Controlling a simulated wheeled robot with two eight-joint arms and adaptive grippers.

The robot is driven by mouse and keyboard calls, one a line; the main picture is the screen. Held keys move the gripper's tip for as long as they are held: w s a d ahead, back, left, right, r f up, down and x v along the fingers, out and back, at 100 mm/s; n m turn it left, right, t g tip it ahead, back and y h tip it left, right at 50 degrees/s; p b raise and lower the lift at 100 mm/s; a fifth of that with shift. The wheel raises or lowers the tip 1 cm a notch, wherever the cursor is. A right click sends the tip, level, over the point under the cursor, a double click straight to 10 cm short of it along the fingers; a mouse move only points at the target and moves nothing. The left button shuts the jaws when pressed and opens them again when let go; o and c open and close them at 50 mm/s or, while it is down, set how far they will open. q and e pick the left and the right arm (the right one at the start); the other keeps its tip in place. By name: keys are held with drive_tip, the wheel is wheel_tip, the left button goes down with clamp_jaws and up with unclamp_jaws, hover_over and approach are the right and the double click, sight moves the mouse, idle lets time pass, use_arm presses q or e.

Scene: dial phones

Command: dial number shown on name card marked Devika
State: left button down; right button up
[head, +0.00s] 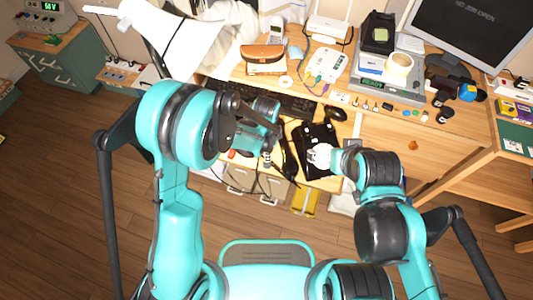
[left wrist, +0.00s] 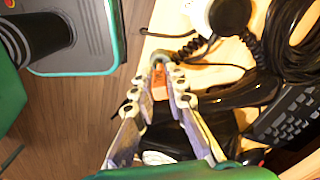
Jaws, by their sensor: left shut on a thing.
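A black dial phone (head: 313,134) sits on the lower desk surface, its round white dial (head: 319,154) facing up. Its black handset (head: 289,165) is off the body, at the left. My left gripper (head: 267,158) is beside the handset. I cannot make out a card marked Devika.
A keyboard (head: 290,103) lies behind the phone, with a mouse (head: 336,114) to its right. A coiled cord (left wrist: 268,50) runs near the handset. An orange item (left wrist: 160,80) shows near the left fingertips. The raised shelf holds a scale (head: 385,85) and a brown pouch (head: 264,53).

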use_arm(q)
drive_tip(key=shift+f+b, duration=1.15)
drive_tip(key=shift+f, duration=0.2)
drive_tip(key=shift+r, duration=0.1)
drive_tip(key=c, duration=1.5)
unclamp_jaws()
drive_tip(key=shift+o, duration=0.2)
wheel_tip(320, 180, up, 12)
drive_tip(key=s+a+r+n+t, duration=0.3)
drive_tip(key=s+a+r+n, duration=0.2)
drive_tip(key=a, duration=0.4)
drive_tip(key=s+a+r+n+t, duration=0.4)
drive_tip(key=s+a+n, duration=0.3)
drive_tip(key=n, duration=0.3)
drive_tip(key=shift+a+r+n, duration=0.3)
drive_tip(key=shift+a+r, duration=0.1)
drive_tip(key=shift+a, duration=0.45)
